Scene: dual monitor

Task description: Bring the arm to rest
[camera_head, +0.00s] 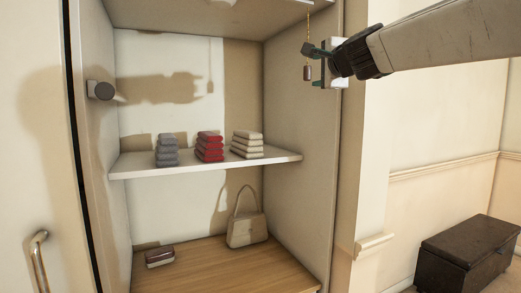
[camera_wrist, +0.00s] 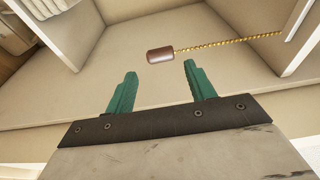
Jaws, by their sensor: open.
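My gripper (camera_head: 315,66) is at the top right of the open cabinet in the head view, with my arm reaching in from the right. In the wrist view its two green fingers (camera_wrist: 159,69) stand apart with nothing held between them. A small brown pull weight (camera_head: 307,73) hangs on a gold chain by the fingers. In the wrist view the pull weight (camera_wrist: 160,54) shows just past the fingertips, and its chain (camera_wrist: 230,42) runs to the right. I cannot tell whether a finger touches the weight.
A cabinet shelf (camera_head: 205,167) holds grey (camera_head: 167,150), red (camera_head: 209,147) and cream (camera_head: 247,145) folded stacks. Below are a beige handbag (camera_head: 247,230) and a small brown-and-white item (camera_head: 160,257). The cabinet's right wall (camera_head: 305,150) is close to my gripper. A dark chest (camera_head: 466,255) stands right.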

